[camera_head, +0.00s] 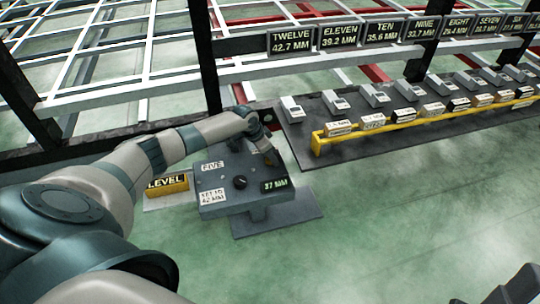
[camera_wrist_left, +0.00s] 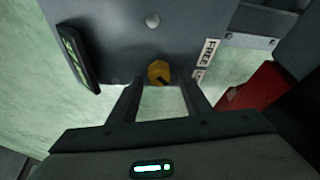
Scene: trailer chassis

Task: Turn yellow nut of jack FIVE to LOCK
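Jack FIVE (camera_head: 222,186) is a grey box on a stand, with a "FIVE" label, a black knob (camera_head: 240,182), a "SET TO 42 MM" label and a display (camera_head: 274,184) reading 37 MM. Its yellow nut (camera_wrist_left: 158,72) has a dark mark and shows in the left wrist view just beyond and between my left fingertips. My left gripper (camera_wrist_left: 162,84) is open, with a gap on each side of the nut. A "FREE" label (camera_wrist_left: 207,52) is right of the nut; another label below it is mostly hidden by a finger. A dark part at the head view's bottom right may be my right gripper (camera_head: 522,286).
A yellow "LEVEL" block (camera_head: 168,185) stands left of the jack. A dark board (camera_head: 340,150) with a yellow rail (camera_head: 345,133) and several grey blocks lies to the right. The trailer frame (camera_head: 270,68) with hanging signs runs behind. The green floor at right front is clear.

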